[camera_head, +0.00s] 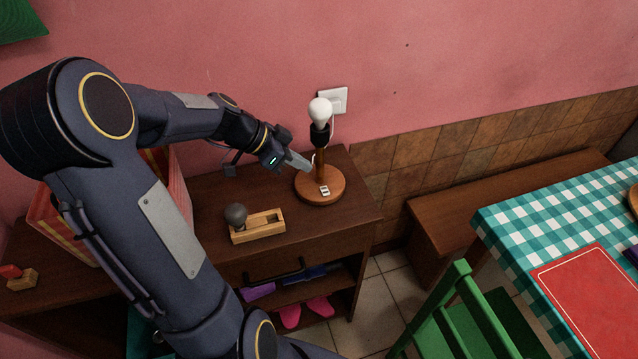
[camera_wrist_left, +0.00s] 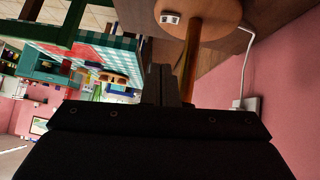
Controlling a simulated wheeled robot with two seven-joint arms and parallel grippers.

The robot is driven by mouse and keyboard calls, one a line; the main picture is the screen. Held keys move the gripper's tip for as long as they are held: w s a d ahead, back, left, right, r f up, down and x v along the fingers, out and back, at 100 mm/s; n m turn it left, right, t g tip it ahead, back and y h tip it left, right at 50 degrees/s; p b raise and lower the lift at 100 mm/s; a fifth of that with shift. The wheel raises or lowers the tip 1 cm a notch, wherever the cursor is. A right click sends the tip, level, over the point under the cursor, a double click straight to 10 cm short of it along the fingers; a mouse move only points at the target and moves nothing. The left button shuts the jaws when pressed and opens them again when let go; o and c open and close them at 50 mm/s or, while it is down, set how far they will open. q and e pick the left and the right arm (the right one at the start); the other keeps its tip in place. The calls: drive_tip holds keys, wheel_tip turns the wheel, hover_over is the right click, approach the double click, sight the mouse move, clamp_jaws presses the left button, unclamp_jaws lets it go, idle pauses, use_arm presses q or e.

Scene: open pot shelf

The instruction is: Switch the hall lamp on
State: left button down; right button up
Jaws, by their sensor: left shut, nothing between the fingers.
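The hall lamp stands upright on the dark wooden cabinet. It has a round wooden base (camera_head: 335,186), a post and a bare white bulb (camera_head: 320,110) that looks unlit. A small white switch (camera_head: 324,190) sits on the front of the base, and it also shows in the left wrist view (camera_wrist_left: 170,18). My left gripper (camera_head: 306,165) is shut and empty, with its tips just left of the post above the base. In the left wrist view the fingers (camera_wrist_left: 165,85) are together beside the post (camera_wrist_left: 190,55). My right gripper is not in view.
A wooden block with a dark ball knob (camera_head: 236,214) lies on the cabinet (camera_head: 290,240). A white wall socket (camera_head: 333,100) is behind the lamp. A bench (camera_head: 480,200), a green chair (camera_head: 455,320) and a checkered table (camera_head: 520,215) stand to the right.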

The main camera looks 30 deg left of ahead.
use_arm(q)
hover_over(326, 192)
drive_tip(key=a, duration=0.1)
drive_tip(key=f, duration=0.2)
drive_tip(key=s+f, duration=0.1)
drive_tip(key=f, duration=0.1)
drive_tip(key=shift+a+p, duration=0.2)
drive_tip(key=shift+p, duration=0.15)
wheel_tip(326, 192, down, 3)
drive_tip(key=shift+s+r, duration=0.1)
drive_tip(key=shift+r, duration=0.1)
drive_tip(key=shift+d+f, duration=0.1)
drive_tip(key=shift+f, duration=0.6)
drive_tip(key=f+b, duration=0.1)
drive_tip(key=b, duration=0.1)
drive_tip(key=shift+b, duration=0.35)
drive_tip(key=shift+s+r, duration=0.1)
drive_tip(key=shift+r, duration=0.15)
drive_tip(key=shift+s+d+r, duration=0.1)
